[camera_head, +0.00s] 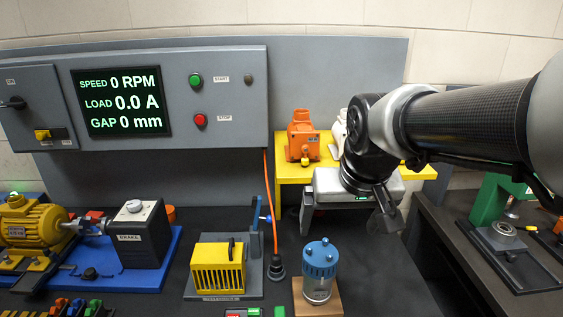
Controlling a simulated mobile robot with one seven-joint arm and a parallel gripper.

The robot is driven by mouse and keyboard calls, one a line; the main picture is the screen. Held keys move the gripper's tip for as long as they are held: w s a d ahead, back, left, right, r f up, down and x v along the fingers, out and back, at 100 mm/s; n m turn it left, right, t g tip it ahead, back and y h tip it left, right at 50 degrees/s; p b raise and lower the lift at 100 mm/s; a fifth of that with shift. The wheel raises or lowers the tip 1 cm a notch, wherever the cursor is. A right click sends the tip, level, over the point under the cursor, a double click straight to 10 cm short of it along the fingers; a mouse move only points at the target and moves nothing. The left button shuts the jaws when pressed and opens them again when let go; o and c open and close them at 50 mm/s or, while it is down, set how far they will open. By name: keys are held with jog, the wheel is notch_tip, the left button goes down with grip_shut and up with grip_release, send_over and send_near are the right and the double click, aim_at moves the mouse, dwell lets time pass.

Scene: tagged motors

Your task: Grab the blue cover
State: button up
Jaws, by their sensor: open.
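A blue cover (321,252) with knobs around its rim sits on top of a silver cylinder (317,290). The cylinder stands upright on a wooden block (301,304) at the front of the dark bench. My gripper (345,218) is open, its two fingers spread wide and pointing down. It appears above and behind the blue cover, slightly to its right, and does not touch it. Nothing shows between the fingers.
A yellow slotted guard (218,268) stands left of the cylinder, with a black socket (277,268) between them. A yellow shelf (292,172) behind my gripper holds an orange motor (302,135). A yellow motor (32,225) is far left. The bench right of the cylinder is clear.

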send_near(321, 254)
jog(key=x, duration=0.2)
jog(key=w+b+x, duration=0.1)
jog(key=x, duration=0.1)
jog(key=shift+a+f, duration=0.1)
jog(key=shift+s+x, duration=0.15)
jog(key=shift+x, duration=1.4)
jog(key=shift+s+x, duration=0.2)
jog(key=shift+x, duration=1.35)
jog(key=shift+f, duration=0.1)
jog(key=c, duration=1.4)
